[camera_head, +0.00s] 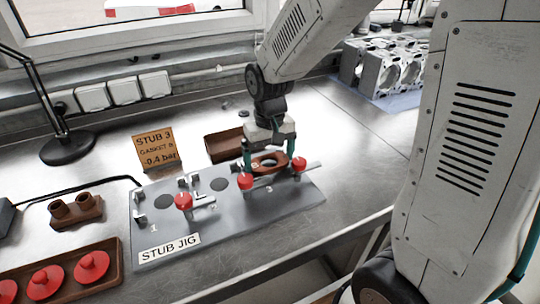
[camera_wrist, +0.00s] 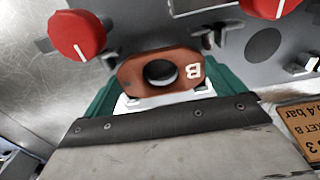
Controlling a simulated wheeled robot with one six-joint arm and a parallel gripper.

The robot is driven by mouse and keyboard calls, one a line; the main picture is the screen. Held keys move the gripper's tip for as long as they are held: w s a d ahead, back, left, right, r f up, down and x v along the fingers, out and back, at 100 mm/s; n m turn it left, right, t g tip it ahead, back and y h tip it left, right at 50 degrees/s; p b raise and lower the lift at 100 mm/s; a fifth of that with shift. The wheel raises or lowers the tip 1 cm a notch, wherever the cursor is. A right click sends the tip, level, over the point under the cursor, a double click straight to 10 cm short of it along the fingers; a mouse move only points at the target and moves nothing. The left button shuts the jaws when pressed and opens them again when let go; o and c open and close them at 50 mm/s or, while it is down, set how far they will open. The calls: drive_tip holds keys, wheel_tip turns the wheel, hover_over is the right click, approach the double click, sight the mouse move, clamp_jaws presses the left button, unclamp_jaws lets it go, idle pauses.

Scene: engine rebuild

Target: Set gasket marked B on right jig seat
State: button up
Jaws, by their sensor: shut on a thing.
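My gripper (camera_head: 268,160) is shut on a reddish-brown oval gasket (camera_head: 262,168) with a round hole, one green finger at each end. In the wrist view the gasket (camera_wrist: 130,74) shows a white B, and my gripper (camera_wrist: 163,85) spans it. The gasket is over the right part of the grey stub jig (camera_head: 285,202), between two red knobs (camera_head: 245,181) (camera_head: 299,164). I cannot tell whether it touches the jig. The right seat is hidden. Two dark round seats, the left (camera_head: 164,201) and the middle (camera_head: 219,184), show bare.
A sign (camera_head: 156,146) reads STUB 3, GASKET B, -0.4 bar. An open brown tray (camera_head: 222,146) stands behind the jig. Another red knob (camera_head: 183,201) stands between the bare seats. A tray with red-knobbed parts (camera_head: 112,267) is at lower left. Bench in front is clear.

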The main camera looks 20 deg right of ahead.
drive_tip(key=shift+f, duration=0.45)
idle(0.4)
drive_tip(key=o, duration=0.6)
drive_tip(key=shift+r, duration=3.75)
drive_tip(key=shift+s, duration=0.1)
drive_tip(key=shift+t, duration=0.7)
drive_tip(key=s+d+r, duration=0.1)
drive_tip(key=s+r, duration=0.1)
drive_tip(key=s, duration=0.5)
drive_tip(key=s+d+r, duration=0.1)
drive_tip(key=s+r, duration=0.2)
drive_tip(key=s, duration=0.4)
drive_tip(key=s+d+r, duration=0.1)
drive_tip(key=s+r, duration=0.1)
drive_tip(key=s, duration=0.5)
drive_tip(key=shift+s+d+r, duration=0.15)
drive_tip(key=shift+s+r, duration=0.15)
